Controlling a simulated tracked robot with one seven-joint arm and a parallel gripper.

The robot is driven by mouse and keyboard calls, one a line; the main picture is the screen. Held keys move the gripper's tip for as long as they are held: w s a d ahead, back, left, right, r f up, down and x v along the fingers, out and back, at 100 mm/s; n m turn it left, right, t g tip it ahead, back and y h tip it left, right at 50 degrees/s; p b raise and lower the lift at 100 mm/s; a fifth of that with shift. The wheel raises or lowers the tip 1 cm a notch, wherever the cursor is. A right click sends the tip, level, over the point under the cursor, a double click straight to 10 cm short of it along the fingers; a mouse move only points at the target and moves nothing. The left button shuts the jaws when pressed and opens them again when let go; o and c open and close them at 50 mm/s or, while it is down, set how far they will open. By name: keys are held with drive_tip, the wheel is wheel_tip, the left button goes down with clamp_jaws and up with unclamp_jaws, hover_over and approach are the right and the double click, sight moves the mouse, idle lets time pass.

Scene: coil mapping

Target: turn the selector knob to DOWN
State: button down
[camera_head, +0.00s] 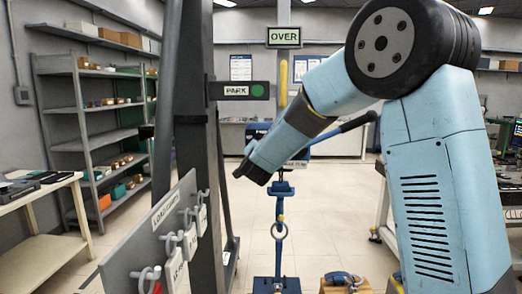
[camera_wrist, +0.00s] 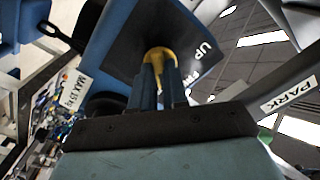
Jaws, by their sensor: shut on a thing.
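The yellow selector knob (camera_wrist: 158,54) shows in the wrist view on a dark plate (camera_wrist: 128,52) of a blue housing. The word UP (camera_wrist: 203,49) is printed on the plate to the right of the knob. My gripper (camera_wrist: 160,72) has its two blue fingers shut on the knob. In the head view my gripper (camera_head: 243,168) is at the end of the light blue arm, in the middle of the picture. The knob is not seen there. No DOWN mark can be made out, and the fingers hide part of the knob.
A dark post with a PARK sign (camera_head: 237,90) stands left of my arm. An OVER sign (camera_head: 284,36) hangs behind. A rack panel (camera_head: 155,230) with hooks and tags is at lower left. A blue stand (camera_head: 280,235) with a ring is below my gripper. Shelves (camera_head: 95,130) line the left wall.

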drive_tip(key=shift+f, duration=0.2)
drive_tip(key=c, duration=1.1)
unclamp_jaws()
drive_tip(key=shift+r, duration=0.1)
drive_tip(key=shift+c, duration=0.2)
drive_tip(key=s, duration=1.3)
drive_tip(key=shift+s+a, duration=0.25)
drive_tip(key=shift+s, duration=0.1)
drive_tip(key=s+d+f+n+g, duration=0.2)
drive_tip(key=s+d+n+g, duration=0.2)
drive_tip(key=s+d, duration=0.8)
drive_tip(key=s+d+f+n+g, duration=0.2)
drive_tip(key=s+d+g, duration=0.6)
drive_tip(key=s, duration=1.1)
drive_tip(key=d+n, duration=0.2)
drive_tip(key=d, duration=0.2)
drive_tip(key=shift+s+d+f+n+y, duration=0.15)
drive_tip(key=shift+d+f+n+y, duration=0.15)
drive_tip(key=shift+d+f, duration=0.1)
